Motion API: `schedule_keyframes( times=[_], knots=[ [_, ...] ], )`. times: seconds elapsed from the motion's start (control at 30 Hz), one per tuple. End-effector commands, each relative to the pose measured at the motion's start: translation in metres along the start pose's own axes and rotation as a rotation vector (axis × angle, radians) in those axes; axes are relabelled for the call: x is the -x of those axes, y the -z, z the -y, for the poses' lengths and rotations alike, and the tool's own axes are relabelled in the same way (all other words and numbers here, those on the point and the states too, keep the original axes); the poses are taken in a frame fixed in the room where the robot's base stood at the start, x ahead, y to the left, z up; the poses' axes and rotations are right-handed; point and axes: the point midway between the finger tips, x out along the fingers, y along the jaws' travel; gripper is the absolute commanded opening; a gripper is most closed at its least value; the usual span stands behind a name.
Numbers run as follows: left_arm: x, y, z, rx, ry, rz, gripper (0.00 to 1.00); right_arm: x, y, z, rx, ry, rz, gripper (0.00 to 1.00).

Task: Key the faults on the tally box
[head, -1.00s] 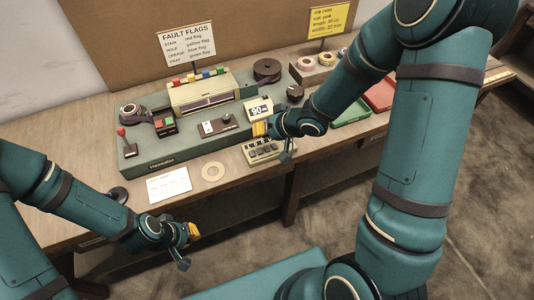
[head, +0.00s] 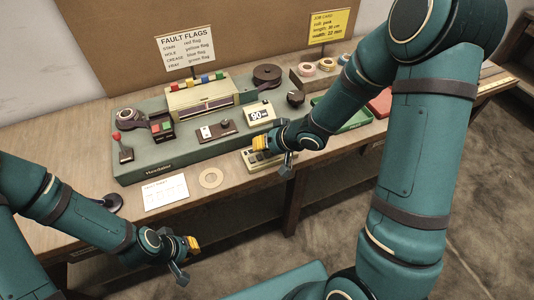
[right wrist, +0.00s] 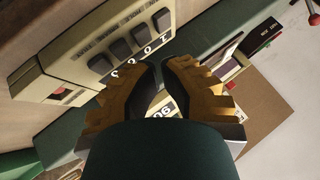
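The tally box (head: 252,161) is a cream box with a row of dark keys at the bench's front edge. In the right wrist view the tally box (right wrist: 93,55) is at upper left, with keys and small digits showing. My right gripper (head: 260,143) is over the tally box and hides part of it. In the right wrist view its fingertips (right wrist: 161,66) are close together with nothing held, near the digits end of the keys; contact is not clear. My left gripper (head: 192,245) hangs in front of the bench; its finger gap is too small to judge.
The green machine (head: 140,172) carries a 90 display (head: 259,114), a lever (head: 119,143) and coloured flags (head: 200,80). The fault flags sign (head: 186,52) stands behind. A green tray (head: 350,122) is at right.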

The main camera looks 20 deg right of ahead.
Motion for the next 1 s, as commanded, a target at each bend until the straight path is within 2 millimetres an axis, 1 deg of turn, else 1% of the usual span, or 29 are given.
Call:
schedule_keyframes(
  times=[0.77, 1.0],
  knots=[
    [-0.0002, -0.0001, 0.0001, 0.0, 0.0, 0.0, 0.0, -0.0002, -0.0002, -0.0001, 0.0, 0.0, 0.0, 0.0],
    [-0.0029, -0.0004, 0.0011, 0.0, 0.0, 0.0, 0.0, -0.0051, -0.0038, -0.0037, -0.001, 0.0, 0.001, 0.0]
  ],
)
